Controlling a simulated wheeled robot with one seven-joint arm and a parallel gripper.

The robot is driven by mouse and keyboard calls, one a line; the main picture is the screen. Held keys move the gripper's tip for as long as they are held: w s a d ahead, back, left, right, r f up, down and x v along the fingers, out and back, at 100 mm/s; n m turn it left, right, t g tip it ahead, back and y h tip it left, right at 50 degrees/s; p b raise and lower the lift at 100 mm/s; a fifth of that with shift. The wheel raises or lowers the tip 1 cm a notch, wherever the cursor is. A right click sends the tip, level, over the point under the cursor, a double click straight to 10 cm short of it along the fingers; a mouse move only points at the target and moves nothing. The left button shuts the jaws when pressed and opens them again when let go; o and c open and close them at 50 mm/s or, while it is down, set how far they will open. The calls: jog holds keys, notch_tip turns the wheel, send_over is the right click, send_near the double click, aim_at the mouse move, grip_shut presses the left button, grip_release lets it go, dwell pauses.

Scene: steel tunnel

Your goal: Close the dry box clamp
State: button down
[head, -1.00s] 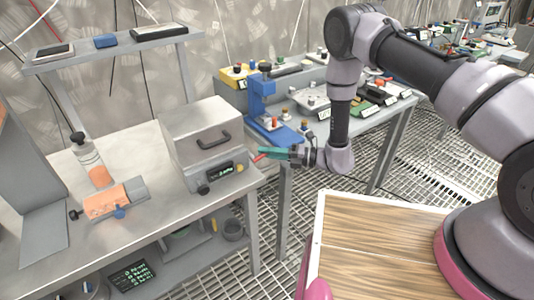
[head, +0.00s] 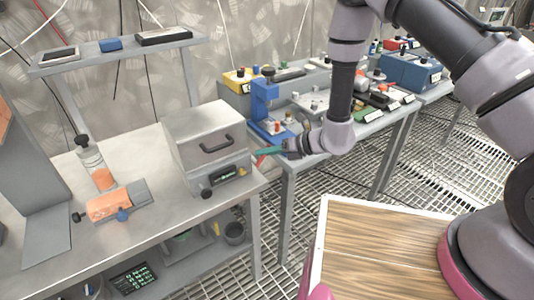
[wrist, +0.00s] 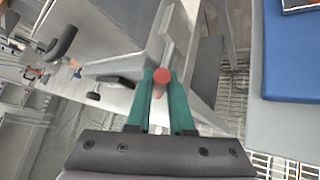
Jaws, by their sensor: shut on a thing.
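The dry box (head: 203,140) is a grey metal box with a black handle and a small display, closed, on the left bench. Its clamp lever has a red tip (head: 262,159) and projects at the box's right side. In the wrist view the red tip (wrist: 161,76) sits between the teal fingers of my gripper (wrist: 163,80), with the metal rod running up from it. My gripper (head: 268,152) is shut on the lever, beside the box's right side. The head view shows the clamp too small to tell its latch position.
A shelf (head: 115,52) rises behind. The second bench, at right, holds a blue stand (head: 266,105) and several parts. Grating floor lies between the benches and my wooden deck.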

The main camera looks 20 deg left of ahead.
dwell(0.4)
jog(key=c, duration=0.8)
grip_release()
